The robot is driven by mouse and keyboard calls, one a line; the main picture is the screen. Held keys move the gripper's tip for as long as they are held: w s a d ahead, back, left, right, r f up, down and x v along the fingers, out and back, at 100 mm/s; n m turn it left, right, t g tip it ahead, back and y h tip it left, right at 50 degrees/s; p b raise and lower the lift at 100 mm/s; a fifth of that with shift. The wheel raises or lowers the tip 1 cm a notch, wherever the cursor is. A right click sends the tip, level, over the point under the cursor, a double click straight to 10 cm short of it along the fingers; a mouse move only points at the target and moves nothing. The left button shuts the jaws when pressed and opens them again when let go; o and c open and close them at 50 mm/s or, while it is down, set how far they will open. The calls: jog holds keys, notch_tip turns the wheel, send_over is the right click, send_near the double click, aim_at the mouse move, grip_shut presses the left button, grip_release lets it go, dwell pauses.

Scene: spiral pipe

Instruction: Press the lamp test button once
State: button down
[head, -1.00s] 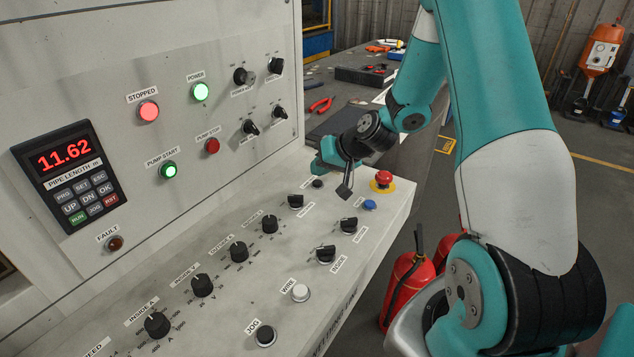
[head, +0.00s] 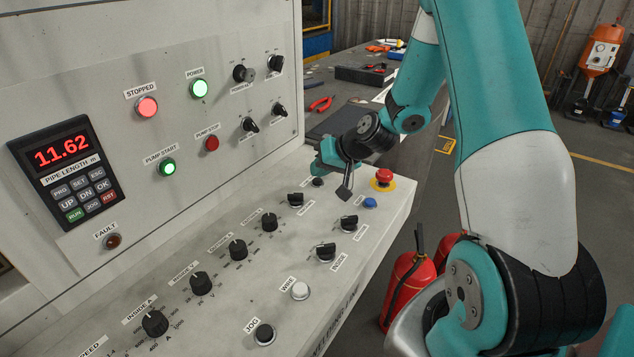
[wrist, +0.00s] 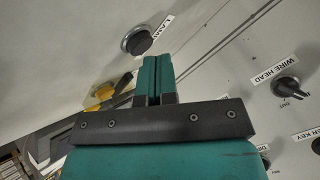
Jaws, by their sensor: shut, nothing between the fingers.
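A small black round button (head: 318,183) sits at the far end of the sloping console desk (head: 225,290). Its small label is not legible in the head view. In the wrist view a black button (wrist: 138,41) with a metal ring and a partly readable white label lies just past the fingertips, to their upper left. My gripper (head: 321,169) is at the far end of the desk, close by this button. In the wrist view its teal fingers (wrist: 157,66) are together and empty. Contact with the button does not show.
A red emergency stop (head: 384,176) and a blue button (head: 369,203) stand to the right of my gripper. Several black knobs (head: 295,199) line the desk. The upright panel (head: 225,120) rises behind. A workbench (head: 345,100) with tools lies beyond.

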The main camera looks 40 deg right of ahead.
aim_at(319, 179)
jog(key=shift+f+b, duration=0.35)
dwell(0.6)
dwell(0.3)
jog(key=shift+r+p, duration=0.6)
jog(key=shift+r, duration=0.2)
jog(key=shift+r+p, duration=1.9)
jog(key=shift+r, duration=0.7)
jog(key=shift+f, duration=0.1)
